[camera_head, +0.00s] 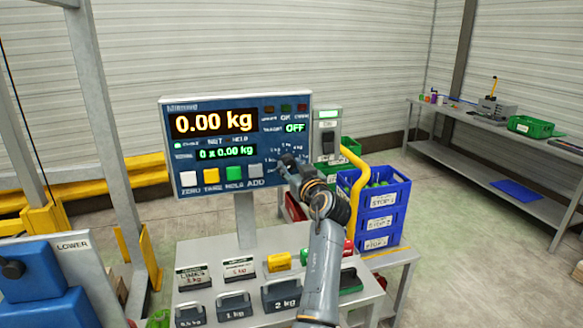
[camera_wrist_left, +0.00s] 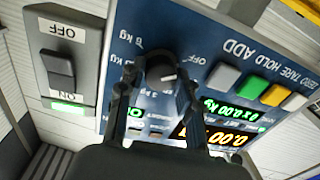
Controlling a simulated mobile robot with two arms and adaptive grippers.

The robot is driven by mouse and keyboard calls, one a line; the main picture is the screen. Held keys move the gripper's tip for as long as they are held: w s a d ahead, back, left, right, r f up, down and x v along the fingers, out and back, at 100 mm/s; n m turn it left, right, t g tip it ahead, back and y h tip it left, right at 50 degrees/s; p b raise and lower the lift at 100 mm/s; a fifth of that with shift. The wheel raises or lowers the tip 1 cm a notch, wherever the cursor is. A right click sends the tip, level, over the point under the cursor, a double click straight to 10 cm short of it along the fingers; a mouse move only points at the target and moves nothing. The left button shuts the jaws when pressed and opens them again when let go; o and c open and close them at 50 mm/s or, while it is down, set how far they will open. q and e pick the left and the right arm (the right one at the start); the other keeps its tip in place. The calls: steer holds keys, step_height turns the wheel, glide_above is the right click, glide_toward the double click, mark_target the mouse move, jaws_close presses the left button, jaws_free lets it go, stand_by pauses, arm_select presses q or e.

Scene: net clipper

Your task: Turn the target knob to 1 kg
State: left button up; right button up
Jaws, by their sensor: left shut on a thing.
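The scale's blue panel (camera_head: 230,150) stands on a post above a grey table. Its big display (camera_head: 214,122) reads 0.00 kg, and the small target display (camera_head: 295,128) reads OFF. My left gripper (camera_head: 290,164) is at the panel's lower right and mostly hides the dial. In the left wrist view the picture is turned over; my gripper's fingers (camera_wrist_left: 158,82) are shut on the black target knob (camera_wrist_left: 160,68), one on each side. A white pointer mark shows on the knob, on the side toward the OFF label. Labels for 6 kg and 3 kg also show. My right gripper is not in view.
A grey switch box (camera_head: 328,135) stands right beside the panel. White, yellow, green and grey buttons (camera_head: 233,174) line the panel's bottom. Several weights (camera_head: 281,293) sit on the table below. Blue crates (camera_head: 380,215) stand at the right.

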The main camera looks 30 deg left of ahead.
arm_select(q)
steer(key=c, duration=0.4)
steer(key=shift+m, duration=0.3)
steer(key=m, duration=0.2)
steer(key=shift+m+b, duration=0.3)
steer(key=shift+b, duration=0.05)
steer(key=m, duration=0.4)
steer(key=shift+m+t, duration=0.3)
